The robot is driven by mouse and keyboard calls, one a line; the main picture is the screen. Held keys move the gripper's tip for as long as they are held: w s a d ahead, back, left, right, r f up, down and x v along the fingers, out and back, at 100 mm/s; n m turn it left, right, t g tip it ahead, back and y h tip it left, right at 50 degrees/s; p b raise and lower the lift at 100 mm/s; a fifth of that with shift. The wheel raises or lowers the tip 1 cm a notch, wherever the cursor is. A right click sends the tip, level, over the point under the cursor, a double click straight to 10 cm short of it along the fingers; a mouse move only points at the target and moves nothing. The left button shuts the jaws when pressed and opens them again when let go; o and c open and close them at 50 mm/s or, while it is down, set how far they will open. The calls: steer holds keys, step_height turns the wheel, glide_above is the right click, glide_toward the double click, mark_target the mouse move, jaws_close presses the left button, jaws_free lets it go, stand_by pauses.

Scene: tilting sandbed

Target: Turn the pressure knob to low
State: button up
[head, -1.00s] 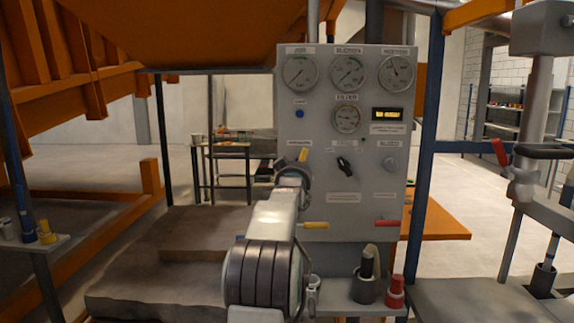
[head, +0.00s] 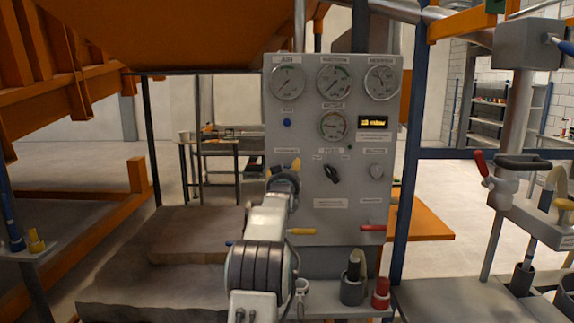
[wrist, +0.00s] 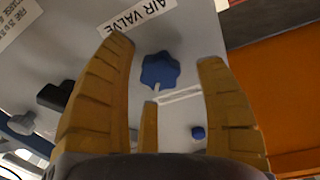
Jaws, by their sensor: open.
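A grey control panel (head: 340,222) stands ahead in the head view. A black knob (head: 331,174) sits at its middle, its bar slanting from upper left to lower right; the labels around it are too small to read surely. It also shows at the left of the wrist view, as a black block (wrist: 62,97). My gripper (head: 290,169) is in front of the panel's left part, left of the black knob. In the wrist view my gripper (wrist: 163,52) is open, its yellow fingers either side of a blue lobed knob (wrist: 160,70) near an "AIR VALVE" label. Contact cannot be told.
A grey knob (head: 376,171) is right of the black one. Yellow (head: 301,231) and red (head: 372,228) handles stick out below. Gauges (head: 333,80) and a lit display (head: 374,122) are above. A blue post (head: 407,170) stands right.

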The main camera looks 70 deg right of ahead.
steer(key=shift+p+x, duration=0.45)
steer(key=shift+x, duration=0.6)
steer(key=shift+c, duration=0.4)
steer(key=c, duration=1.1)
steer(key=shift+f+n+b, duration=0.1)
steer(key=shift+n+b, duration=0.2)
steer(key=shift+b, duration=0.15)
steer(key=shift+n+b, duration=0.85)
steer(key=shift+n, duration=0.05)
steer(key=n+b, duration=0.1)
steer(key=n, duration=0.3)
steer(key=shift+n+h, duration=0.3)
steer(key=shift+c, duration=0.2)
steer(key=shift+n, duration=0.3)
